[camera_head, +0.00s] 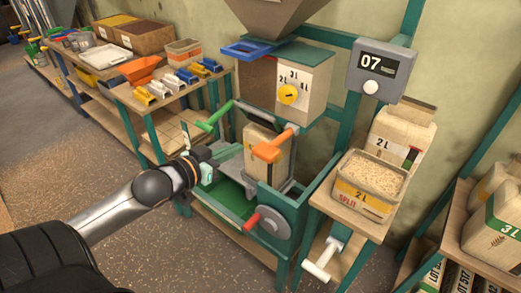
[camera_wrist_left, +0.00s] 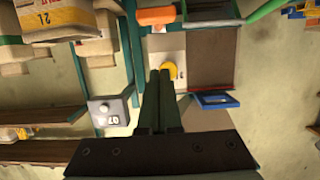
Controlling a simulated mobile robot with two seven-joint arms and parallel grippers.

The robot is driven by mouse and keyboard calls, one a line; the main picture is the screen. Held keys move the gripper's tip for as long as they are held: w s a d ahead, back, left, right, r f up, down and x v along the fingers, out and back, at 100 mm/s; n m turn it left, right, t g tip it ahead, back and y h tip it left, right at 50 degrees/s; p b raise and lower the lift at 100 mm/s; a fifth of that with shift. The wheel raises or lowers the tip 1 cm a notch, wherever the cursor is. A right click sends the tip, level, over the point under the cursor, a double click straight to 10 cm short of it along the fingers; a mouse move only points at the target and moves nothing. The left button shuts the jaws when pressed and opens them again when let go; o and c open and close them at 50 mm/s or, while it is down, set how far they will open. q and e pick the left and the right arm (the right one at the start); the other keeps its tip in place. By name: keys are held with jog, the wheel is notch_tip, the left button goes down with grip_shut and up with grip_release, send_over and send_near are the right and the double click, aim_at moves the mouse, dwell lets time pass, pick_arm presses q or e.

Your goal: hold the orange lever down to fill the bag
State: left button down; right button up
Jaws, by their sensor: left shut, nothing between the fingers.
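The orange lever (camera_head: 272,148) stands out at the front of the green filling machine, in front of a paper bag (camera_head: 258,138). The lever partly hides the bag. In the left wrist view the orange lever (camera_wrist_left: 157,16) shows at the top edge. My left gripper (camera_head: 207,166) is left of the lever and apart from it. Its fingers (camera_wrist_left: 158,75) are closed together with nothing between them. Above the bag is the hopper box with a yellow dial (camera_head: 289,94), marked 2L, 3L and 4L. My right gripper is not in view.
A green lever (camera_head: 214,117) sticks out left of the orange one. A red-handled crank (camera_head: 252,222) is below. A display box (camera_head: 381,72) reads 07. An open 2L bag of grain (camera_head: 370,178) stands right. A bench (camera_head: 150,100) with scoops is left.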

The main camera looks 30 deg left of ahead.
pick_arm(q)
jog(key=w+f+b, duration=0.1)
jog(key=w+f, duration=0.5)
jog(key=w, duration=0.3)
jog(key=shift+w+d+f, duration=0.25)
jog(key=shift+w+d, duration=0.05)
jog(key=shift+d, duration=0.15)
jog(key=shift+f, duration=0.1)
dwell(0.4)
